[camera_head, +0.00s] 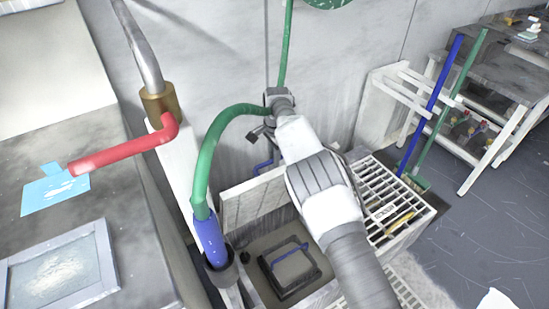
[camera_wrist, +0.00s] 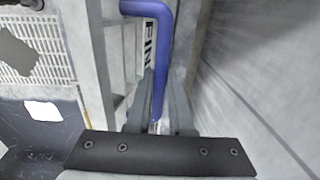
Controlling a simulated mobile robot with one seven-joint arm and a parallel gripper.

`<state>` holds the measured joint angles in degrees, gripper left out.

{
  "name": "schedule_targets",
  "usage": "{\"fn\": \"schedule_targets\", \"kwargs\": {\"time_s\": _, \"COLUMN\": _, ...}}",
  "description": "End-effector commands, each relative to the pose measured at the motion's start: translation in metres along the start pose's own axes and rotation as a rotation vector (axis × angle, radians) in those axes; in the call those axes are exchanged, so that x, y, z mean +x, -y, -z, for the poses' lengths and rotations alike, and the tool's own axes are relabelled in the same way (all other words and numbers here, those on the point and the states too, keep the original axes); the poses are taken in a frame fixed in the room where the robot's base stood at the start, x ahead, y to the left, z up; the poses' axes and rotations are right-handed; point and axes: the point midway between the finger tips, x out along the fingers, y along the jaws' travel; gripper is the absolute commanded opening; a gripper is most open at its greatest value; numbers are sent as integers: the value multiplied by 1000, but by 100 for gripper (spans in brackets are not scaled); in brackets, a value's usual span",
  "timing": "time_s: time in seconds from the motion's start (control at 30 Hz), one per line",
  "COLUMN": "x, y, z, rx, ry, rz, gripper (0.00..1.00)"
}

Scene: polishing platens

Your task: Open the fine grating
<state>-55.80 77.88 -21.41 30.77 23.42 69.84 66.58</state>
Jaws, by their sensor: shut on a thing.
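The fine grating (camera_head: 252,203) is a pale panel standing steeply raised at the back of an open basin, against the wall side. In the wrist view its white bars (camera_wrist: 128,60) run beside a label reading "FIN", partly hidden. A bent blue handle (camera_wrist: 161,60) shows there, and also in the head view (camera_head: 263,167). My gripper (camera_wrist: 160,85) is shut on the blue handle, one finger on each side. In the head view my wrist hides part of the grating's right end, and the fingertips are hard to make out.
The basin holds a dark tray (camera_head: 290,268) with a blue bar. A second, slatted grating (camera_head: 378,181) lies flat to the right, with a yellow handle. A green hose (camera_head: 205,160) and red pipe (camera_head: 125,153) stand left. Blue and green poles (camera_head: 432,100) lean at right.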

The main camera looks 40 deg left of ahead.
Motion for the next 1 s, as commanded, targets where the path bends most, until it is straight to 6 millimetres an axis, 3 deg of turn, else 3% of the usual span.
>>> {"fn": "schedule_targets", "kwargs": {"time_s": 0.03, "x": 7, "y": -1, "z": -5, "rx": -2, "ry": 9, "rz": -5, "gripper": 22}}
{"fn": "schedule_targets", "kwargs": {"time_s": 0.2, "x": 4, "y": -1, "z": -3, "rx": -1, "ry": 5, "rz": -4, "gripper": 50}}
{"fn": "schedule_targets", "kwargs": {"time_s": 0.57, "x": -4, "y": 0, "z": -1, "rx": 0, "ry": 2, "rz": -2, "gripper": 50}}
{"fn": "schedule_targets", "kwargs": {"time_s": 0.77, "x": -40, "y": 0, "z": -1, "rx": 0, "ry": 3, "rz": 0, "gripper": 50}}
{"fn": "schedule_targets", "kwargs": {"time_s": 1.0, "x": -100, "y": 0, "z": -1, "rx": 0, "ry": 2, "rz": 0, "gripper": 50}}
